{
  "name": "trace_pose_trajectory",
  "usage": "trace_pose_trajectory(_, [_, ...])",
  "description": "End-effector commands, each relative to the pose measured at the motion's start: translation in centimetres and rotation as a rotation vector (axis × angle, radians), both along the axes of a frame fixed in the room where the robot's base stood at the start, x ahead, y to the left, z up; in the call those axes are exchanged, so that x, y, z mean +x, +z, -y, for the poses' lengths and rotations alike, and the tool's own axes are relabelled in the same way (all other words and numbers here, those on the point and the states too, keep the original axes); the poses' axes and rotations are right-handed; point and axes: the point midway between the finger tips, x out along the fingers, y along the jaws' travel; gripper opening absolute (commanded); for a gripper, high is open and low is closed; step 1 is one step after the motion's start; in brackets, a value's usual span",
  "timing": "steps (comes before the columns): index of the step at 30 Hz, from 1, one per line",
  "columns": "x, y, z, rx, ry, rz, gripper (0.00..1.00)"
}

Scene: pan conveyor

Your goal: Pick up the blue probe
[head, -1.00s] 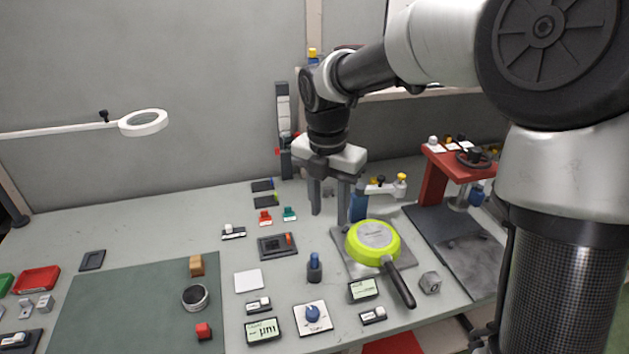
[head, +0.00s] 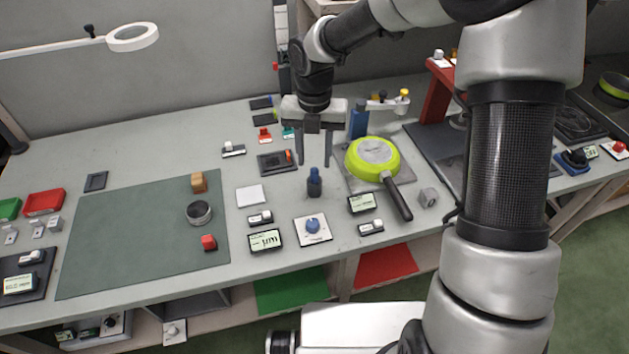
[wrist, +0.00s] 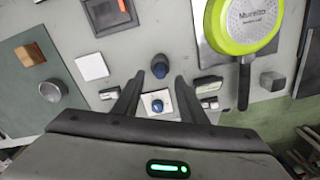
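My gripper (head: 314,160) is open and empty, pointing down, with one finger on each side of the probe in the picture. The fingers appear above or behind the probe and do not visibly touch it. In the wrist view the spread fingertips (wrist: 159,77) have a clear gap between them.
A lime-green pan (head: 371,157) lies right of the probe, its dark handle toward the front. A white panel with a blue knob (head: 312,229) is in front. A dark tray with a red part (head: 275,162) and a white square (head: 250,196) are to the left.

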Motion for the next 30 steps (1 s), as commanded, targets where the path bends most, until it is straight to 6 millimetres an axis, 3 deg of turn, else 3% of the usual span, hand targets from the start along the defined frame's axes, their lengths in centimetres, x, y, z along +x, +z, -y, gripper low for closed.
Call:
trace_pose_trajectory(5, [0.0, -1.1, 0.0, 0.0, -0.001, 0.0, 0.38])
trace_pose_trajectory(13, [0.0, -4.9, 0.0, 0.0, -0.001, -0.001, 0.38])
trace_pose_trajectory(20, [0.0, -5.3, 0.1, 0.0, -0.002, 0.001, 0.38])
trace_pose_trajectory(22, [0.0, -5.3, 0.1, 0.0, -0.002, 0.001, 0.31])
trace_pose_trajectory(27, [0.0, -5.3, 0.1, 0.0, -0.002, 0.001, 0.03])
trace_pose_trajectory(30, [0.0, -5.3, 0.1, 0.0, -0.001, 0.001, 0.0])
